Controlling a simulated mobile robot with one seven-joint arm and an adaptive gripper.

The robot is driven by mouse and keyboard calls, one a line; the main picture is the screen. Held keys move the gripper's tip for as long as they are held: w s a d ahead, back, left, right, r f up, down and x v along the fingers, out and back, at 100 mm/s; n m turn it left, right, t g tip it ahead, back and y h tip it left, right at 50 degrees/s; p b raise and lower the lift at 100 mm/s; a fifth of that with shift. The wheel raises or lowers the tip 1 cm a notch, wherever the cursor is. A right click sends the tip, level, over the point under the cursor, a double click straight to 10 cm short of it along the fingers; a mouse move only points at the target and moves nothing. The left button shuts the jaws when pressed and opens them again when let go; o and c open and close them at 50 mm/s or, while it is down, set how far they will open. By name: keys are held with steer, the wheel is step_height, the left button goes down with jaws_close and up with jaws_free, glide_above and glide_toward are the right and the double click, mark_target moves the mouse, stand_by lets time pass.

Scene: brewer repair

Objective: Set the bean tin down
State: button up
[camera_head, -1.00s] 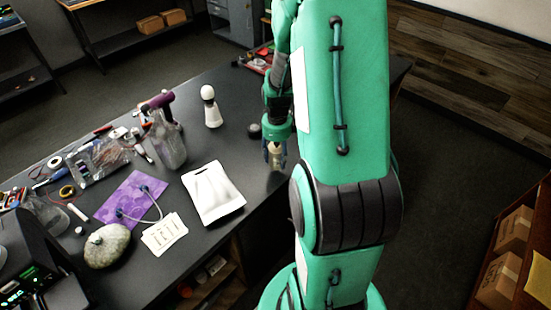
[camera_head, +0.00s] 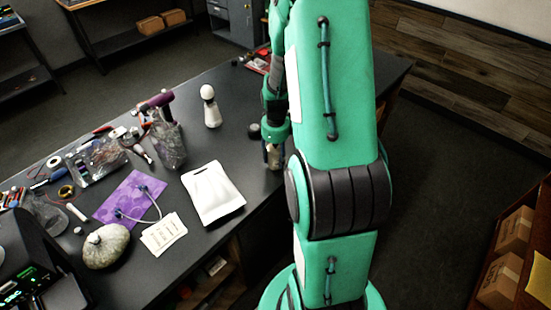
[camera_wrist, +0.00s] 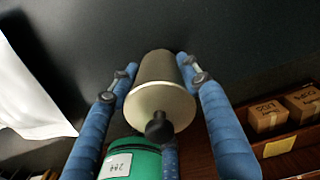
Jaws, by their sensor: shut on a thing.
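The bean tin (camera_wrist: 162,98) is a grey-brown cylinder with a cream lid and a black knob, seen lid-first in the wrist view. My gripper (camera_wrist: 157,68) has its blue fingers shut on the tin's sides. In the head view my gripper (camera_head: 273,160) points down near the right edge of the dark workbench (camera_head: 232,130), and the tin is mostly hidden by the fingers. The dark bench surface lies beyond the tin's far end; I cannot tell whether the tin touches it.
Bare bench lies between tray and gripper.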

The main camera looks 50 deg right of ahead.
steer(key=shift+f, duration=0.35)
steer(key=o, duration=1.3)
steer(key=shift+r, duration=0.15)
step_height(320, 180, up, 12)
steer(key=shift+r+p, duration=0.1)
steer(key=shift+p, duration=0.7)
